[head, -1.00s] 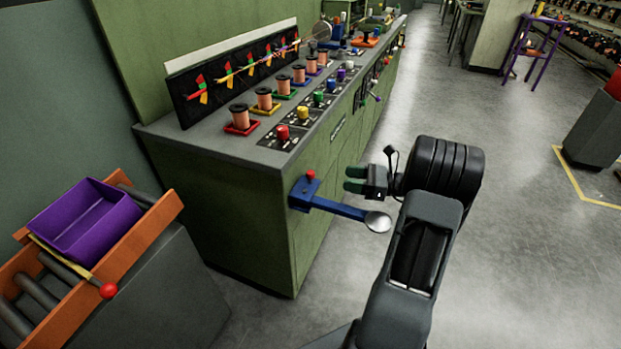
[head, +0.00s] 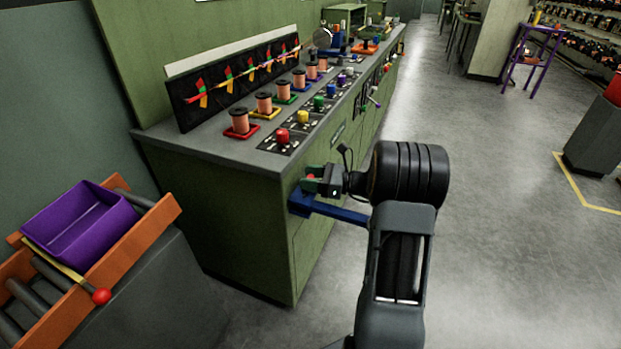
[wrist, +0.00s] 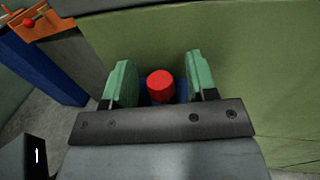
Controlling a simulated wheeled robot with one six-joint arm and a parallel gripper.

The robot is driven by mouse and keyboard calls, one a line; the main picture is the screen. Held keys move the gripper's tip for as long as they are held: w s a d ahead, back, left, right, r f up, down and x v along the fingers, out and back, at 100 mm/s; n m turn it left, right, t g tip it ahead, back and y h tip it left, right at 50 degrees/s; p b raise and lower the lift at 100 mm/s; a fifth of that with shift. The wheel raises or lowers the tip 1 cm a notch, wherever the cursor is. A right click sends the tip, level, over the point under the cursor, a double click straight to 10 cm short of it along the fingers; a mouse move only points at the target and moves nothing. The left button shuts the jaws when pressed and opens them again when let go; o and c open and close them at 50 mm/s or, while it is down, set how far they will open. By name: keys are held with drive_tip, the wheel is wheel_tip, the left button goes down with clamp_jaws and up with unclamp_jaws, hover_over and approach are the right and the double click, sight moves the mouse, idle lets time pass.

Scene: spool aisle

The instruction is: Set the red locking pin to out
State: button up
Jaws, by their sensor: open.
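The red locking pin (wrist: 160,86) shows in the wrist view as a round red knob on a blue mount. It sits between the two green fingers of my gripper (wrist: 160,84), with a gap on each side. In the head view my gripper (head: 318,178) is at the blue lever bracket (head: 298,204) on the end of the green cabinet, and only a bit of the red pin (head: 311,177) shows past the fingers. My gripper is open. The blue lever arm (head: 340,212) runs right from the bracket, and its end is hidden behind my arm.
The green cabinet (head: 225,215) carries several copper spools and coloured knobs on its top. At the left, a purple bin (head: 80,222) sits on an orange-railed roller stand (head: 135,240) with a red-balled yellow rod (head: 102,296).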

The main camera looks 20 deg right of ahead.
clamp_jaws()
idle(0.4)
wheel_tip(320, 180, up, 2)
drive_tip(key=p, duration=0.3)
drive_tip(key=shift+r, duration=0.2)
drive_tip(key=shift+f, duration=0.15)
unclamp_jaws()
